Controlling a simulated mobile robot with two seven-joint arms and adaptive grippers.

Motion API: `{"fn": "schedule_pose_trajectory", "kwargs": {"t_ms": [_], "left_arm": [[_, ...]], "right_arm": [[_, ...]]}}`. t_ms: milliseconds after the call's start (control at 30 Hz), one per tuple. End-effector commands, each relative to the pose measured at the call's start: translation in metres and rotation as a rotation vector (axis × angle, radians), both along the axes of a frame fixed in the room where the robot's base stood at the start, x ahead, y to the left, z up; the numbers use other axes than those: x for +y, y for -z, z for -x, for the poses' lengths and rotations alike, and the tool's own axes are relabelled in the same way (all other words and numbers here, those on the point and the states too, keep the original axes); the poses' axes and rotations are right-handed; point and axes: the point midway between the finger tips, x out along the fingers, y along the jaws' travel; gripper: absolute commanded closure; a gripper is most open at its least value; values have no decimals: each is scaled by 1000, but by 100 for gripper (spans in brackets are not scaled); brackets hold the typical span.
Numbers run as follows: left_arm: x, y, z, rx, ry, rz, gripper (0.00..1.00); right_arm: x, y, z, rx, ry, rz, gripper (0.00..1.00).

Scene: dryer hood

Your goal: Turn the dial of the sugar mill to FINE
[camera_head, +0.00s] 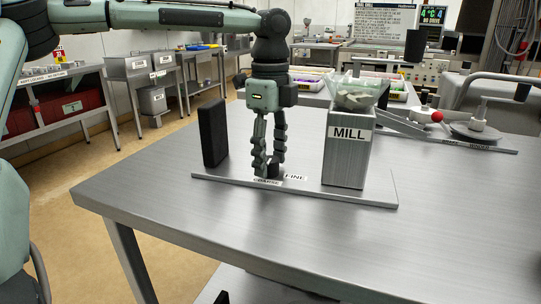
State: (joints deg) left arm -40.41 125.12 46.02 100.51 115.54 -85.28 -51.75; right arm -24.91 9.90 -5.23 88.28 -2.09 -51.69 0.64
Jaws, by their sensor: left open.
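The sugar mill (345,162) is a grey metal box labelled MILL, with a clear hopper (357,92) on top. It stands on a flat metal base plate (378,197). Left of the box on this plate are a COARSE label (267,183) and a FINE label (295,177). A small dark piece, apparently the dial (268,171), sits just behind COARSE. My left gripper (267,166) points straight down there, its open fingers at the dial and covering much of it. I cannot tell whether they touch it, and the dial's pointer is hidden. My right gripper is not in view.
A black upright block (213,133) stands close left of my left gripper. A bench device with a red knob (437,116) and a round metal plate (475,130) is at the back right. The front of the metal table (270,225) is clear.

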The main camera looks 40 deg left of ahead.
Motion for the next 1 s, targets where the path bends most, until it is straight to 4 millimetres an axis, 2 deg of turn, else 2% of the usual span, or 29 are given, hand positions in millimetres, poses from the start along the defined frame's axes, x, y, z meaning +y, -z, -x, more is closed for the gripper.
{"fn": "schedule_pose_trajectory", "kwargs": {"t_ms": [67, 467, 767, 1000], "left_arm": [[0, 0, 0, 0, 0, 0, 51], [0, -1, 0, 0, 0, 0, 100], [0, -1, 0, 0, -35, 0, 100], [0, -1, 0, -2, -166, -1, 100]], "right_arm": [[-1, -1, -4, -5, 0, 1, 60], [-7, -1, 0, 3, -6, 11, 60], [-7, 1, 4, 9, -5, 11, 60], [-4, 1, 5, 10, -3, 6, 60]]}}
